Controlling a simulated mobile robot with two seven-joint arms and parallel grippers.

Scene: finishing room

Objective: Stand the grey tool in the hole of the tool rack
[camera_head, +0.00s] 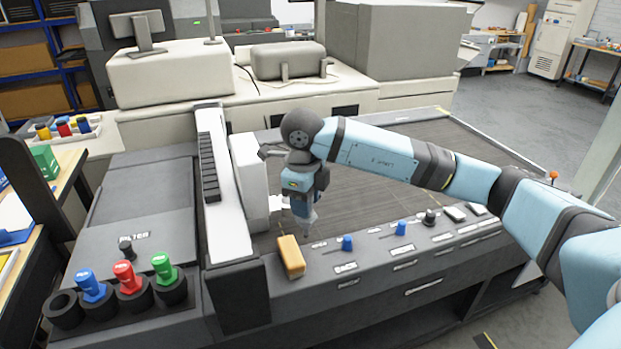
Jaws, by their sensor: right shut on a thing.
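The tool rack (122,301) is a row of dark round holders at the front left. A blue, a red and a green tool stand in its holders, and the leftmost hole (65,310) is empty. My right gripper (304,209) points down over the machine's dark bed, well to the right of the rack. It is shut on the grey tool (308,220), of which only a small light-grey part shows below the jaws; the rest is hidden. My left gripper is not in view.
A tan block (290,257) sits on the front panel just below my right gripper. Blue and dark knobs (347,243) line that panel. A raised white-and-black rail (222,190) stands between the gripper and the rack. A dark knob (127,249) stands behind the rack.

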